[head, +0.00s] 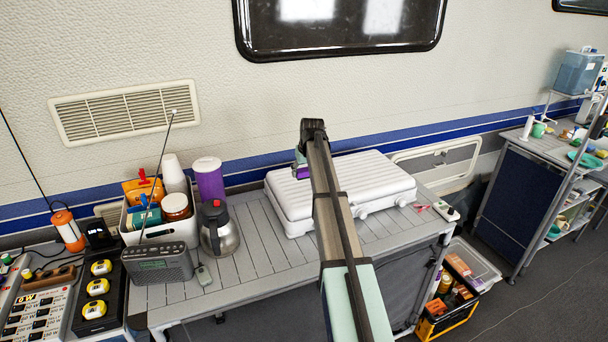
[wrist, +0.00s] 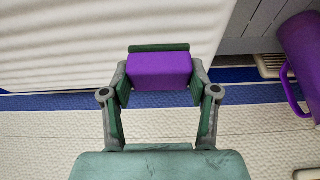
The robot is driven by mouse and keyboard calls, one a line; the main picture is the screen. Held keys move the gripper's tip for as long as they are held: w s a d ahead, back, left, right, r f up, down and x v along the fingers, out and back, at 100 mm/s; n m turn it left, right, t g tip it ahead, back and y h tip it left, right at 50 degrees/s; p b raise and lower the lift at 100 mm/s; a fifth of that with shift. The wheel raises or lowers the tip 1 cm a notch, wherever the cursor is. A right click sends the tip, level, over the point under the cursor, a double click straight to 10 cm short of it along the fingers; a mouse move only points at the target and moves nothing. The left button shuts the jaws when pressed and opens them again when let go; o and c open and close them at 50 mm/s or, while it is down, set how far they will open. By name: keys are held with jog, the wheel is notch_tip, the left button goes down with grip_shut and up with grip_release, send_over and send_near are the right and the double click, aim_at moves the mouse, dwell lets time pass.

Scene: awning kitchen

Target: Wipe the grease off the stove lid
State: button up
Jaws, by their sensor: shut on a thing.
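The white ribbed stove lid (head: 370,180) is closed on the stove, which stands on the grey slatted table. My gripper (head: 301,168) is at the lid's back left part, partly hidden behind my arm in the head view. In the wrist view my gripper (wrist: 160,75) is shut on a purple block-shaped sponge (wrist: 160,72). The lid (wrist: 60,45) fills the upper left of that view, close to the sponge. I cannot tell whether the sponge touches the lid. No grease shows clearly on the visible part of the lid.
The wall (head: 240,120) is close behind.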

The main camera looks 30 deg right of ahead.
jog(key=shift+r+p, duration=0.4)
jog(key=shift+r, duration=0.8)
